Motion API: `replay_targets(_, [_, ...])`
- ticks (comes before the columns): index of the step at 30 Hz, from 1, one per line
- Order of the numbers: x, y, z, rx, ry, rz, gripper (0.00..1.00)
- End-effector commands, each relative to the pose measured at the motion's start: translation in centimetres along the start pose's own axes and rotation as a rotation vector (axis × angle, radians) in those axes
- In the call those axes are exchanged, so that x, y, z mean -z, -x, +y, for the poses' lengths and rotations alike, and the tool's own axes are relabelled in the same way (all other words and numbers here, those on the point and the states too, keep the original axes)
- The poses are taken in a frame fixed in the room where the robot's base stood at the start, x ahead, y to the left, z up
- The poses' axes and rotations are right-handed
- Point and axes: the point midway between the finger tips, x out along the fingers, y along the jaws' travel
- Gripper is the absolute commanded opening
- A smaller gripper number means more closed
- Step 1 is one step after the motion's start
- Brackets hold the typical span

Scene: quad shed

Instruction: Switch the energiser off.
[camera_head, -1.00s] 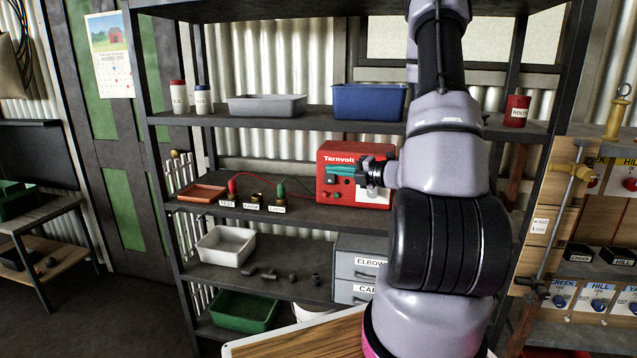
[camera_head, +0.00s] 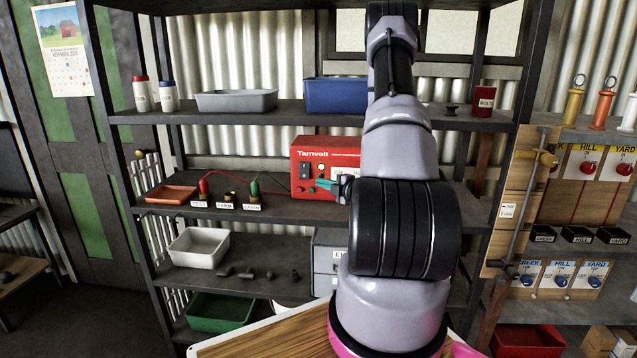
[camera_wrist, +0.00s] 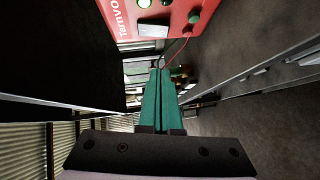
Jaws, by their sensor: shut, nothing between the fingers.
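The energiser (camera_head: 328,153) is a red box marked Tarnvolt on the middle shelf. A dark switch (camera_head: 305,171) is at the left of its front, beside a small pale lamp (camera_head: 320,167). I cannot tell the switch's position. My gripper (camera_head: 318,183) is shut and empty, its teal fingers in front of the lower part of the box, pointing left. My arm hides the box's right side. In the wrist view the shut fingertips (camera_wrist: 160,72) are apart from the energiser (camera_wrist: 178,18), which shows at the top.
Red, brass and green terminals (camera_head: 230,194) and an orange tray (camera_head: 171,195) stand left of the box on the same shelf. A wire runs to the box. The shelf above holds a blue bin (camera_head: 335,95). Labelled switch panels (camera_head: 589,165) are at the right.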

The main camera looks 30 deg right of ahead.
Motion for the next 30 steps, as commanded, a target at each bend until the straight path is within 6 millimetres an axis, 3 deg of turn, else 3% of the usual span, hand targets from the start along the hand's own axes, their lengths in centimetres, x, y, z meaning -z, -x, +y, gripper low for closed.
replay_targets(12, [0.2, -8.8, 0.0, -0.001, 0.002, 0.005, 0.0])
replay_targets(19, [-2.2, -10.7, 0.0, -0.001, 0.001, 0.002, 0.0])
replay_targets(30, [-2.8, -11.2, 0.0, 0.0, 0.0, 0.002, 0.0])
